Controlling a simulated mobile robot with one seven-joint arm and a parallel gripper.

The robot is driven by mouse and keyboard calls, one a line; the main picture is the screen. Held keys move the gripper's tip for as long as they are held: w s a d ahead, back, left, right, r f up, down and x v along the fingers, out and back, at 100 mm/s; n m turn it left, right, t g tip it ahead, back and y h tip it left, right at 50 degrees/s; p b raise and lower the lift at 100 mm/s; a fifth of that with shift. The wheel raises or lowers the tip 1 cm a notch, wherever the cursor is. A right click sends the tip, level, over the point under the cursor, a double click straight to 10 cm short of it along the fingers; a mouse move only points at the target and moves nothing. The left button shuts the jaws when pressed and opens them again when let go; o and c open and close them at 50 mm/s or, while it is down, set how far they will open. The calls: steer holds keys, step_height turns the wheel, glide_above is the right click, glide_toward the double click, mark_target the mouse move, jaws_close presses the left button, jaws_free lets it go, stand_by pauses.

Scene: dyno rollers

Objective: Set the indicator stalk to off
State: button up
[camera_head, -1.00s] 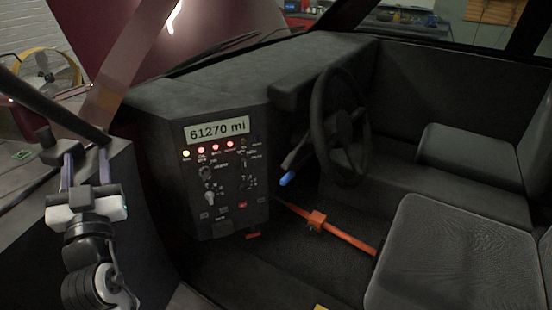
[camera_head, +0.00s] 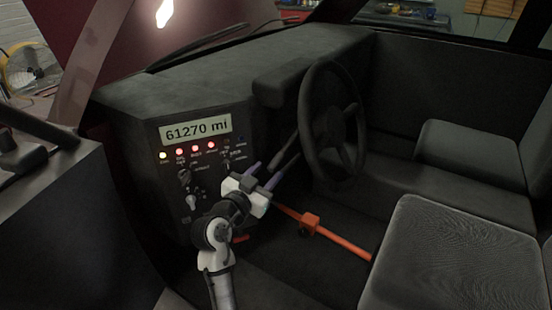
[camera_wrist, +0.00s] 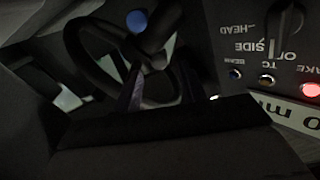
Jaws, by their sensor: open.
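The indicator stalk (camera_head: 287,153) comes off the steering column, left of the steering wheel (camera_head: 335,130). In the head view its blue end is hidden behind my gripper (camera_head: 266,173). In the wrist view the blue end (camera_wrist: 137,20) shows above the fingertips, apart from them. My gripper is open in front of the column, its two fingers (camera_wrist: 160,78) pointing toward the stalk and wheel. It holds nothing that I can see. I cannot tell whether a finger touches the stalk.
The dash panel (camera_head: 180,215) with lit lamps and knobs stands close left of my gripper. An orange lever (camera_head: 345,245) lies low to the right. The seat (camera_head: 440,255) fills the lower right. A knob (camera_wrist: 287,18) shows in the wrist view.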

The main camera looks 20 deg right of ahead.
mark_target(270, 169)
steer(key=p+x, duration=0.1)
steer(key=x, duration=0.5)
steer(key=shift+w+d, duration=0.1)
steer(key=shift+w, duration=0.1)
jaws_close()
